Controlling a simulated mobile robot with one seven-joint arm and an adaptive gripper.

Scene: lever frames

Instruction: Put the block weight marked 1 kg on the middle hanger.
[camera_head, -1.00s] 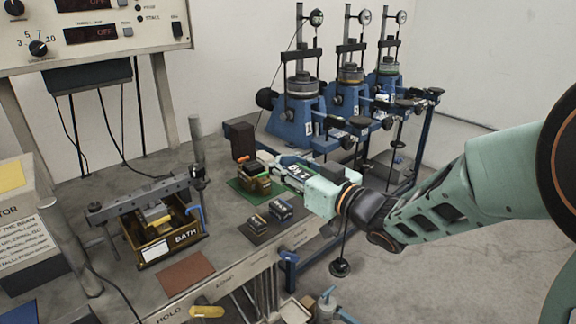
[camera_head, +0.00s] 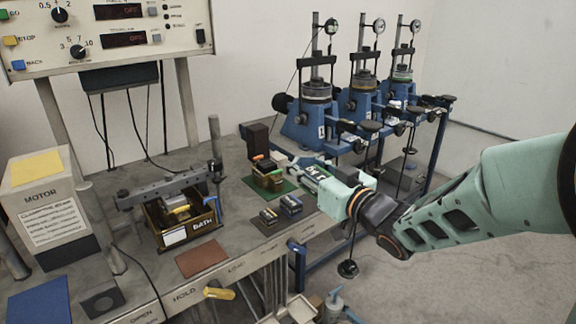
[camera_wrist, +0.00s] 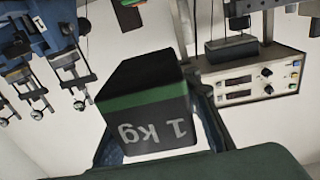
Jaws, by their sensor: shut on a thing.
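The block weight (camera_wrist: 150,110) fills the middle of the wrist view. In the head view my gripper is over the bench's right edge, beside the green mat, and I cannot clearly make out the held block. Three blue lever machines stand behind it; the middle machine (camera_head: 357,102) is partly covered by the front one.
The green mat (camera_head: 292,190) bears several blocks. Two small blocks, one at the left (camera_head: 268,216) and one at the right (camera_head: 291,205), lie in front. A bath box (camera_head: 188,228) and a brown pad (camera_head: 202,258) are to the left. Lever arms and rods crowd the right.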

